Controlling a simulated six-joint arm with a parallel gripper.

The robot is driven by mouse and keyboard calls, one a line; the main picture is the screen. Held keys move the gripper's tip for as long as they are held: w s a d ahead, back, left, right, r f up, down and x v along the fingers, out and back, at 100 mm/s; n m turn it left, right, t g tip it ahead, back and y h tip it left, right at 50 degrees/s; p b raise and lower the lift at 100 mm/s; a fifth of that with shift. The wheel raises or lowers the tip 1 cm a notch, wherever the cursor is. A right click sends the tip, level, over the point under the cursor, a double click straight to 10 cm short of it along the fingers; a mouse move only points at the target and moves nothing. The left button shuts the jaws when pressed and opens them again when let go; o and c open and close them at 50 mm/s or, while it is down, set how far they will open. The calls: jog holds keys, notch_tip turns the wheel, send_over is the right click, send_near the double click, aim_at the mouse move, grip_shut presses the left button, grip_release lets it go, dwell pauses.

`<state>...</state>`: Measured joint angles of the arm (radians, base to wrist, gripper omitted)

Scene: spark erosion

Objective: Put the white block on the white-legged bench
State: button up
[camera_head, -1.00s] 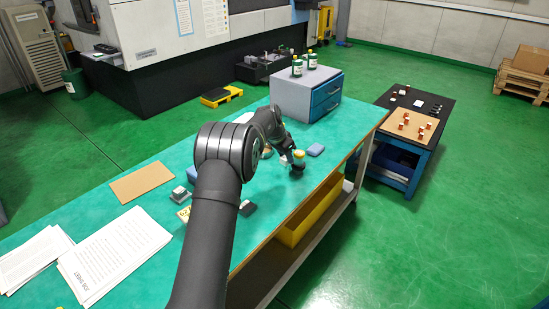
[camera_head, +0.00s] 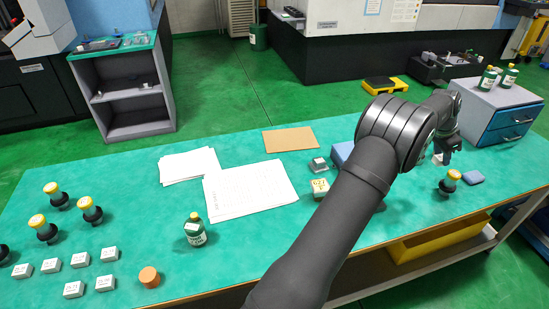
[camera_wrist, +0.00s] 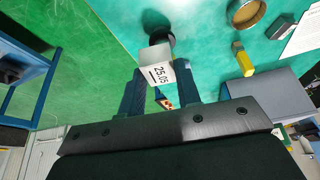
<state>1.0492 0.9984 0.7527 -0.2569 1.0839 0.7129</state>
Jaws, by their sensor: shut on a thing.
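The white block (camera_wrist: 158,66), marked 25.05, is held between the two fingers of my gripper (camera_wrist: 160,88) in the wrist view. In the head view a small part of the white block (camera_head: 438,159) shows below my gripper (camera_head: 446,150), above the right end of the bench. The green-topped bench (camera_head: 130,210) has a pale leg frame (camera_head: 492,240) at its right front. Whether the block touches the top is hard to tell; it looks raised above it.
A drawer unit (camera_head: 480,108) with green bottles stands behind. Paper sheets (camera_head: 245,190), a bottle (camera_head: 194,230) and several white blocks (camera_head: 107,254) occupy the left.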

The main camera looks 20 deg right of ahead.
jog(key=w+a+n+t, duration=0.3)
jog(key=w+a+n, duration=0.4)
jog(key=w+a, duration=2.05)
jog(key=w+a+n+t+y, duration=0.1)
jog(key=w+a+n, duration=0.3)
jog(key=a, duration=1.4)
jog(key=w+a+n+y, duration=0.25)
jog(key=w+a, duration=0.25)
jog(key=a, duration=1.3)
jog(key=s+a+n+y, duration=0.1)
jog(key=s+a+n, duration=0.25)
jog(key=a, duration=0.85)
jog(key=s+a+n, duration=0.2)
jog(key=s+a, duration=0.2)
jog(key=a, duration=0.7)
jog(key=s+a+n+y, duration=0.1)
jog(key=s+a+n, duration=0.15)
jog(key=a, duration=0.95)
jog(key=s+a+n+y, duration=0.2)
jog(key=s+a+n, duration=0.5)
jog(key=s+a, duration=1.65)
jog(key=s+a+f, duration=0.2)
jog(key=a+f, duration=0.1)
jog(key=f, duration=0.1)
jog(key=s+a+f, duration=0.2)
jog(key=f, duration=0.2)
jog(key=s+a+f, duration=0.3)
jog(key=shift+s+a+f, duration=0.1)
jog(key=shift+a+f, duration=0.2)
jog(key=shift+f, duration=2.1)
